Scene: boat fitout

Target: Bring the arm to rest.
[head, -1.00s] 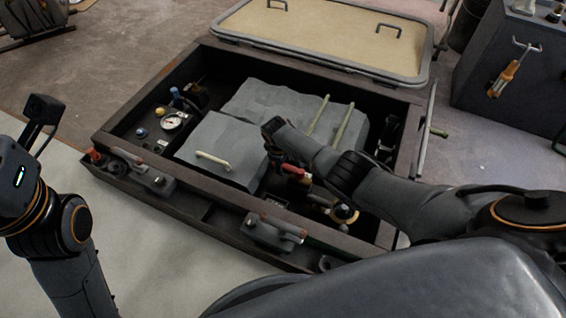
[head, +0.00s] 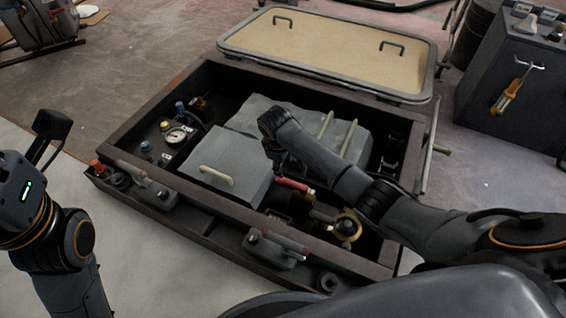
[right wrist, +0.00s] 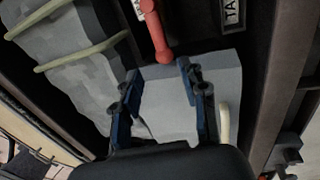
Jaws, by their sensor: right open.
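My right arm reaches in from the right in the head view over an open dark box (head: 150,225). My right gripper (right wrist: 160,82) is open and empty in the right wrist view, its two dark blue fingers apart. In the head view its fingers are mostly hidden by the wrist. A red handle (right wrist: 155,32) lies beyond the fingertips; it also shows in the head view (head: 291,184). A grey block (right wrist: 165,95) lies behind the fingers in the wrist view.
The box holds a grey lidded block with a pale handle (head: 216,175), a gauge (head: 176,136) and a brass fitting (head: 346,228). A tan hatch panel (head: 330,48) lies behind. A dark cabinet (head: 515,100) stands at the right. Bare floor shows at the back left.

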